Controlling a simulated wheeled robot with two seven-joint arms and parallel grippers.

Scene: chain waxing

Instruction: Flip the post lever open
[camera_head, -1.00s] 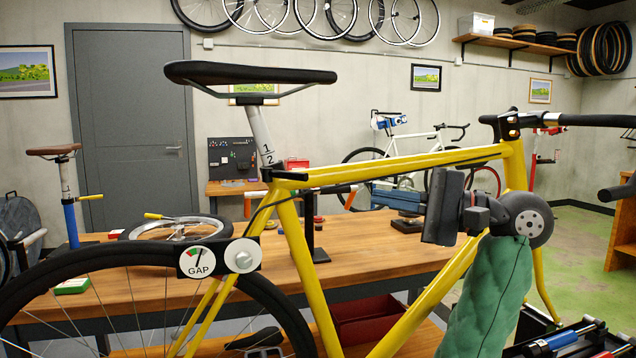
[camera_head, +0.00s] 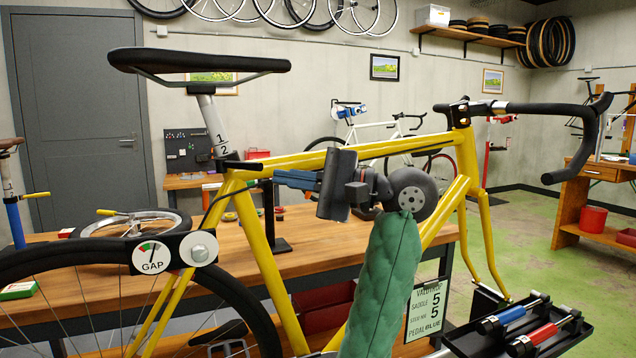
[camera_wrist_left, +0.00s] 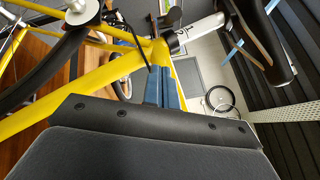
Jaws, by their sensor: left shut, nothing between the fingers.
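The yellow bike (camera_head: 330,158) stands in front of me. Its silver seat post (camera_head: 214,125), marked 1 and 2, rises to the black saddle (camera_head: 205,60). The short black post lever (camera_head: 244,165) sits at the clamp, pointing right along the top tube. In the left wrist view the black clamp and lever (camera_wrist_left: 185,36) show at the base of the post. My left gripper (camera_head: 278,177) is shut and empty. Its blue fingers point left, just right of the lever and apart from it in the picture. They show in the wrist view (camera_wrist_left: 165,85), below the clamp. My right gripper is out of view.
The GAP dial (camera_head: 152,257) hangs by the rear wheel. A wooden bench (camera_head: 330,240) with a wheel (camera_head: 130,224) stands behind the bike. A black tray (camera_head: 470,340) with blue and red tools is at bottom right. The top tube passes close to my fingers.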

